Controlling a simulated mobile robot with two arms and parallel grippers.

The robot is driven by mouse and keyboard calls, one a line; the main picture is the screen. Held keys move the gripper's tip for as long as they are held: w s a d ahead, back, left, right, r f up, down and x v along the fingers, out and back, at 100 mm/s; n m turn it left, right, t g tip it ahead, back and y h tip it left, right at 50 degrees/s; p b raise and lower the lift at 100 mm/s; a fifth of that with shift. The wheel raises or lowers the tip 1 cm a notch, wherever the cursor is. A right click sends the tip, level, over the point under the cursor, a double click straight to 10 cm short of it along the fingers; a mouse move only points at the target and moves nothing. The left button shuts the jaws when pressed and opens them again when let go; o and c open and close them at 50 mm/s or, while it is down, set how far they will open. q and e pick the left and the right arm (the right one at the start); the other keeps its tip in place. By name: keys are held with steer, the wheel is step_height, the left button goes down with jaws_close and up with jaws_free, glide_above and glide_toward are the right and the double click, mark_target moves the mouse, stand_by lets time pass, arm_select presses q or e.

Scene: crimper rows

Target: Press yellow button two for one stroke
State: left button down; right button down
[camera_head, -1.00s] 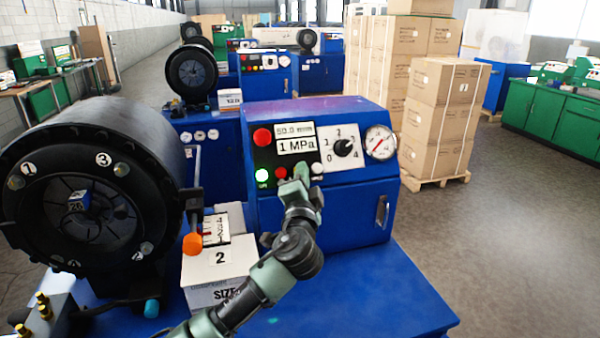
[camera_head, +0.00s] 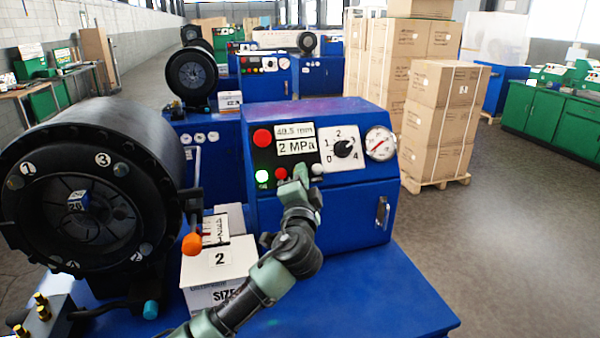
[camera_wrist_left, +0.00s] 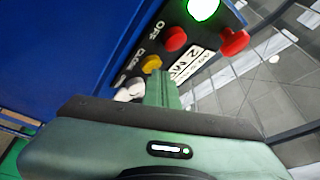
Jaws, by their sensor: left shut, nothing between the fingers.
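The control panel is on the blue crimper cabinet (camera_head: 330,215). Its yellow button (camera_wrist_left: 151,63) shows in the left wrist view, between a red button (camera_wrist_left: 174,38) and a white one (camera_wrist_left: 130,90). My left gripper (camera_head: 301,174) is shut and empty, its fingertips against the panel at the yellow button, which they hide in the head view. The fingertips (camera_wrist_left: 161,80) also overlap the button's edge in the wrist view; the exact contact is hidden. The display (camera_head: 295,140) reads about 49.5 mm and 2 MPa. My right gripper is not in view.
The black crimping head (camera_head: 120,135) stands left, with an orange-ended lever (camera_head: 192,244) beside it. A large red button (camera_head: 262,137), a dial (camera_head: 344,148) and a gauge (camera_head: 380,143) are nearby.

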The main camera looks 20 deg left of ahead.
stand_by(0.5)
arm_select(q)
steer(key=shift+s+d+r+p, duration=0.35)
steer(key=shift+s+r+p, duration=0.1)
steer(key=shift+s, duration=0.1)
steer(key=s+d+r+p, duration=0.2)
steer(key=s+p, duration=0.1)
steer(key=shift+s+d+r, duration=0.2)
steer(key=shift+s+r, duration=0.05)
steer(key=shift+r, duration=0.1)
steer(key=shift+f, duration=0.1)
stand_by(0.9)
